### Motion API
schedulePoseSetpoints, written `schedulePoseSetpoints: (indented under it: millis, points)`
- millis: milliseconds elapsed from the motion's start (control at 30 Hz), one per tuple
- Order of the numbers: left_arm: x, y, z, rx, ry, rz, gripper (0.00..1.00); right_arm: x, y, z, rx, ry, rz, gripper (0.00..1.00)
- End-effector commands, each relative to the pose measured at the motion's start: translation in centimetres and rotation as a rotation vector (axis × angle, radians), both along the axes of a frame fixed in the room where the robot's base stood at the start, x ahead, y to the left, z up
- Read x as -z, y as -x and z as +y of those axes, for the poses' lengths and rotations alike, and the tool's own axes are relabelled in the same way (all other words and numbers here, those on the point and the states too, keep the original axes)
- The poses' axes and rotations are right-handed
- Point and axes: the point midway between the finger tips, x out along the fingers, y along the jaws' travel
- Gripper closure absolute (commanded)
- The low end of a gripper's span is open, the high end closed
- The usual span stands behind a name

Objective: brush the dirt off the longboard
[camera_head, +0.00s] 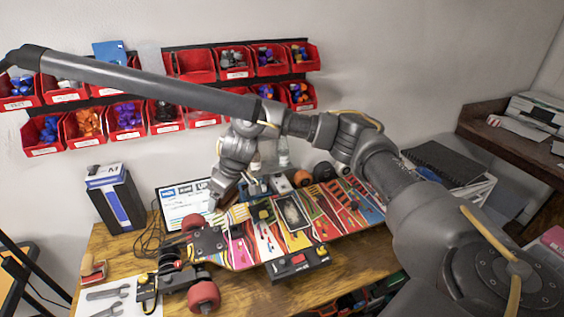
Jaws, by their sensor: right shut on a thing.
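The longboard (240,254) lies across the workbench, its deck covered in bright multicoloured graphics. Red wheels (204,296) show at its left end. My right gripper (221,198) points down over the left part of the deck, beside the far edge. It is shut on what looks like a brush (236,213), of which a pale yellowish part shows at or just above the deck. I cannot tell whether it touches the deck. The gripper hides part of the brush. Dirt cannot be told apart from the printed deck pattern. My left gripper is not in view.
Wrenches (107,291) lie on a white sheet at the front left. A blue-black box (117,200) and a tablet (184,204) stand behind. A red-black device (297,263) sits at the board's near edge. Red bins (194,66) hang on the wall.

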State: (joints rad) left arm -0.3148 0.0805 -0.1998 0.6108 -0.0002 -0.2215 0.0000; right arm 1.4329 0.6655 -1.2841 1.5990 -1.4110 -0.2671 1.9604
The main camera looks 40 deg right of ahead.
Motion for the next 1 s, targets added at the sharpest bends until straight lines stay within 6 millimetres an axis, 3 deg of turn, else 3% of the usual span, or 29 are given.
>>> schedulePoseSetpoints:
  millis: [33, 200, 367, 433, 500, 700, 833, 1000]
  points:
    - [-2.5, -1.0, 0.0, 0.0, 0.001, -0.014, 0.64, -1.6, -1.5, -1.6, 0.078, -0.001, 0.007, 0.37]
    - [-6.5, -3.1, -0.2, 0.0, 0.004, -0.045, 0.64, -1.5, -4.9, -7.3, 0.32, -0.003, 0.013, 0.37]
    - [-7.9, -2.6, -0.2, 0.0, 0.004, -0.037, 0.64, -0.1, -5.8, -10.7, 0.448, -0.003, 0.01, 0.37]
    - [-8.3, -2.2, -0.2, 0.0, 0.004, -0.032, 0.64, 0.3, -5.8, -11.9, 0.485, -0.002, 0.01, 0.37]
    - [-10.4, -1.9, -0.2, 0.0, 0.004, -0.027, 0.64, 0.8, -5.4, -14.7, 0.576, 0.003, 0.013, 0.37]
    - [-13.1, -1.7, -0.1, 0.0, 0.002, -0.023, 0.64, 3.9, -3.2, -20.2, 0.761, 0.006, 0.008, 0.37]
    - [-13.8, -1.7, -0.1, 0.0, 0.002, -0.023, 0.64, 5.2, -2.1, -21.9, 0.823, 0.003, 0.002, 0.37]
    - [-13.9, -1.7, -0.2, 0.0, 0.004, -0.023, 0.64, 5.9, -1.7, -22.5, 0.846, 0.002, -0.002, 0.37]
